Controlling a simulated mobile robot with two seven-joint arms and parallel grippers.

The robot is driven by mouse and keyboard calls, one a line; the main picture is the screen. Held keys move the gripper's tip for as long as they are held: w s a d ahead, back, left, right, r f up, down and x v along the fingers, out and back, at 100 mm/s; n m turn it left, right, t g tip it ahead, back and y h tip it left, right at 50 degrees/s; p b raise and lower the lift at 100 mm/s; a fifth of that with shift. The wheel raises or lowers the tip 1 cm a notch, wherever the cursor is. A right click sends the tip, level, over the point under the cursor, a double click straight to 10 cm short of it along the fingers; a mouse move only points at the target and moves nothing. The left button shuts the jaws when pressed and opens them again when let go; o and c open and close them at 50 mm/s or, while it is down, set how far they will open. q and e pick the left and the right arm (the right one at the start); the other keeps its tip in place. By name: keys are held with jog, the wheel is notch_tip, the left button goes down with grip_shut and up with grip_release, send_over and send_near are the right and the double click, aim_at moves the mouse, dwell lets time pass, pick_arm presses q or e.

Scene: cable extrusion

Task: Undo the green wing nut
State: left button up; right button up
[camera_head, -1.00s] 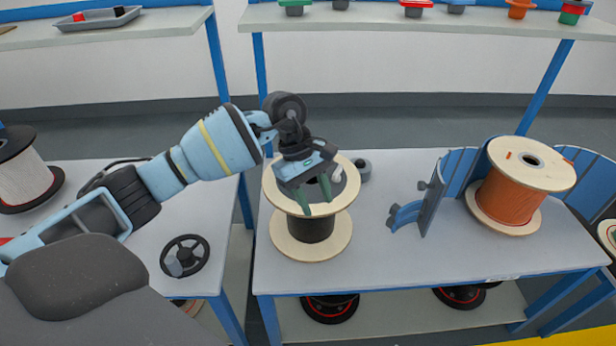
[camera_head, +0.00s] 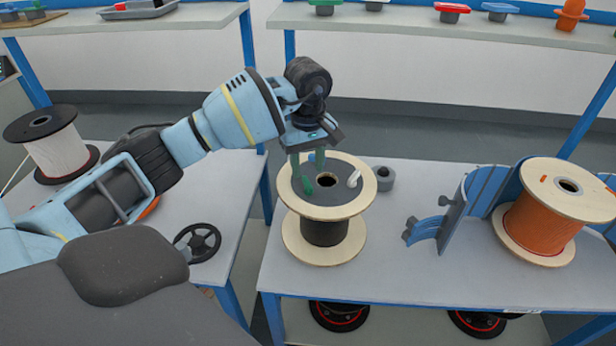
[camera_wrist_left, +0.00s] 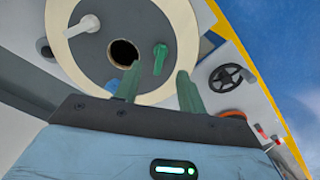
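The green wing nut (camera_wrist_left: 160,57) stands on the dark top plate of a wooden cable spool (camera_wrist_left: 180,84), beside the centre hole. In the head view the spool (camera_head: 372,190) stands upright on the table with black cable on its core, and the wing nut (camera_head: 308,187) shows on the left of the top plate. My left gripper (camera_wrist_left: 158,70) is open, its two green fingers apart and empty, with the nut in view between and beyond them. In the head view this gripper (camera_head: 308,168) hangs over the spool's back-left part. I cannot tell whether it touches. My right gripper is not in view.
A white wing nut (camera_head: 354,179) sits on the right of the top plate. A blue curved holder (camera_head: 452,225) and an orange cable spool (camera_head: 541,222) stand on the right. A black handwheel (camera_head: 204,241) lies on the left table.

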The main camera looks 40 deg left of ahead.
aim_at(308, 182)
pick_arm(q)
jog(key=shift+f, duration=2.1)
grip_shut()
